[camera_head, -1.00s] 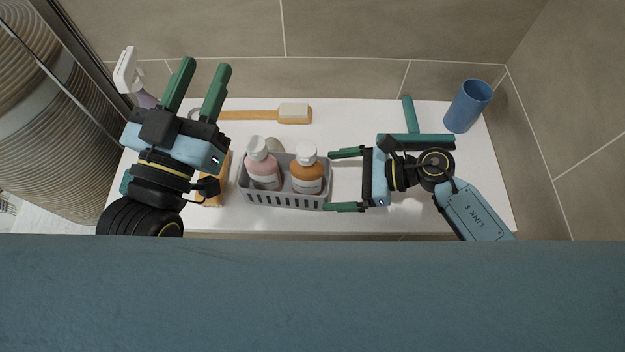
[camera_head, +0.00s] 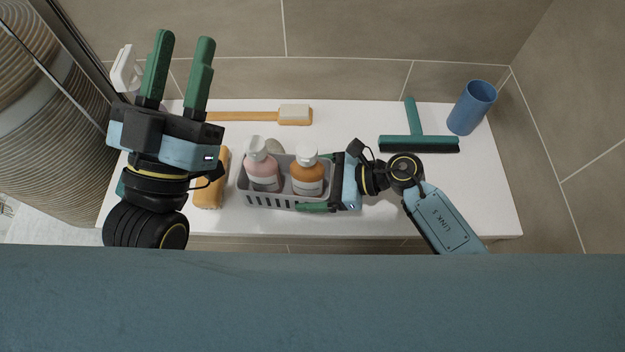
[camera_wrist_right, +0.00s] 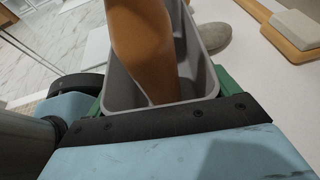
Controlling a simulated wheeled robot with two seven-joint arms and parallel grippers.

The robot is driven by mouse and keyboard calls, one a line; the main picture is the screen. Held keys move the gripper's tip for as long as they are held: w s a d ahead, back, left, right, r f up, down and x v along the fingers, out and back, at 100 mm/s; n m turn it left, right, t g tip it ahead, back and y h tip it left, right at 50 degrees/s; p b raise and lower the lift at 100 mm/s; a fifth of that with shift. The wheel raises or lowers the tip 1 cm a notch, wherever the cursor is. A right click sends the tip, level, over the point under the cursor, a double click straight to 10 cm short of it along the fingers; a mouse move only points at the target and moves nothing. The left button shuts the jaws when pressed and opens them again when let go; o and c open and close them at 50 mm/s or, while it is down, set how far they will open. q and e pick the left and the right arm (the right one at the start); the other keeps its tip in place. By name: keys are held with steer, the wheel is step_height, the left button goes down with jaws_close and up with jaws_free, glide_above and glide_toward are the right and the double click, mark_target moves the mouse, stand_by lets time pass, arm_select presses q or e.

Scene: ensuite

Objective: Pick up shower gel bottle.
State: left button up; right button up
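Two pump bottles stand upright in a grey basket (camera_head: 285,200): a pink one (camera_head: 262,172) and an orange one (camera_head: 308,178), both with white tops and labels. I cannot tell from labels which holds shower gel. My right gripper (camera_head: 310,182) is open, its fingers on either side of the basket's right end, with the orange bottle between them. In the right wrist view the orange bottle (camera_wrist_right: 145,45) rises inside the basket (camera_wrist_right: 190,88), and the green fingers are outside its walls. My left gripper (camera_head: 185,40) is open and empty, raised at the upper left.
The white bench top (camera_head: 365,225) also holds a wooden brush (camera_head: 255,116), a grey stone (camera_head: 274,146), a squeegee (camera_head: 418,143), a blue cup (camera_head: 471,107) and an orange-yellow item (camera_head: 208,190). A white spray top (camera_head: 125,68) shows behind my left gripper. Tiled walls stand behind and right.

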arm_select(q)
steer(key=o, duration=0.4)
steer(key=shift+d+f, duration=0.15)
steer(key=shift+f, duration=0.1)
steer(key=shift+c, duration=0.2)
steer(key=shift+o, duration=0.8)
steer(key=d+f+g, duration=0.5)
steer(key=f, duration=0.5)
steer(key=shift+d+m+g+y, duration=0.15)
steer(key=shift+m+g+y, duration=0.15)
steer(key=shift+g, duration=0.1)
steer(key=g+y, duration=0.1)
steer(key=g, duration=0.4)
glide_toward(302, 161)
steer(key=w+f, duration=0.1)
steer(key=w, duration=0.2)
steer(key=shift+m, duration=0.3)
steer(key=w+d+f, duration=0.2)
steer(key=w, duration=0.1)
steer(key=shift+w+d, duration=0.2)
steer(key=shift+d, duration=0.05)
steer(key=shift+f+x, duration=0.2)
steer(key=shift+x, duration=3.45)
